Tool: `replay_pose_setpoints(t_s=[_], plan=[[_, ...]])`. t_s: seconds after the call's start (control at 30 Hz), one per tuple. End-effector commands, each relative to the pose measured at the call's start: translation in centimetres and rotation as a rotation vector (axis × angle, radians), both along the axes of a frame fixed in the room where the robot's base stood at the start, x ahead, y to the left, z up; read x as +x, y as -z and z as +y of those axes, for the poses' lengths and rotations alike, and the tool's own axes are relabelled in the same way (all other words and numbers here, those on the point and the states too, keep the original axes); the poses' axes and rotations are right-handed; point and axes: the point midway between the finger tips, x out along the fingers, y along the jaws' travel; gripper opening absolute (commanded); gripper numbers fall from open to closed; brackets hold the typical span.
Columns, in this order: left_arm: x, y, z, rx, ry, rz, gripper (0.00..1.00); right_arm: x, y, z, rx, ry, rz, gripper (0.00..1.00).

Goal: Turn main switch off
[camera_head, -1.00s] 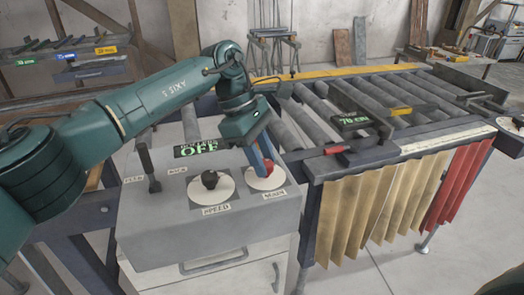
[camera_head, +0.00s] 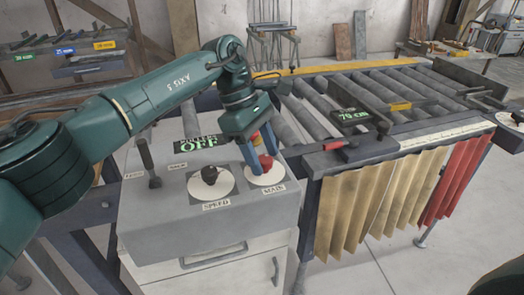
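The main switch is a red knob (camera_head: 266,163) on a round white dial plate on top of the grey control box (camera_head: 140,235), above the label "MAIN". My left gripper (camera_head: 264,158) points down over it. Its two blue fingers are spread apart on either side of the knob and hide part of it. I cannot tell whether they touch it. My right gripper is not in view.
A black speed knob (camera_head: 209,175) sits on its own dial just left of the main switch. A black lever (camera_head: 149,165) stands at the box's left side. The roller conveyor (camera_head: 320,120) with a "70 cm" display (camera_head: 354,115) lies to the right.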

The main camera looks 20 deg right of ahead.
Motion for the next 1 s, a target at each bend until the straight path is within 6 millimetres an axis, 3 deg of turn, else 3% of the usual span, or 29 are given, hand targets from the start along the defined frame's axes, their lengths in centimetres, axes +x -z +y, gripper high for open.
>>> replay_pose_setpoints(t_s=[0.37, 0.73, 1.0], plan=[[0.4, -0.9, 0.3, 0.002, -0.003, -0.001, 0.51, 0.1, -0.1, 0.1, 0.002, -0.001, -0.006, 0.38], [2.4, -8.6, 2.4, 0.002, -0.004, -0.001, 0.51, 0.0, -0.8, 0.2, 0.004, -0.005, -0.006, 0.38], [3.3, -11.9, 3.4, 0.001, -0.001, 0.001, 0.51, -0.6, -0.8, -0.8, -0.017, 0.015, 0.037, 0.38]])
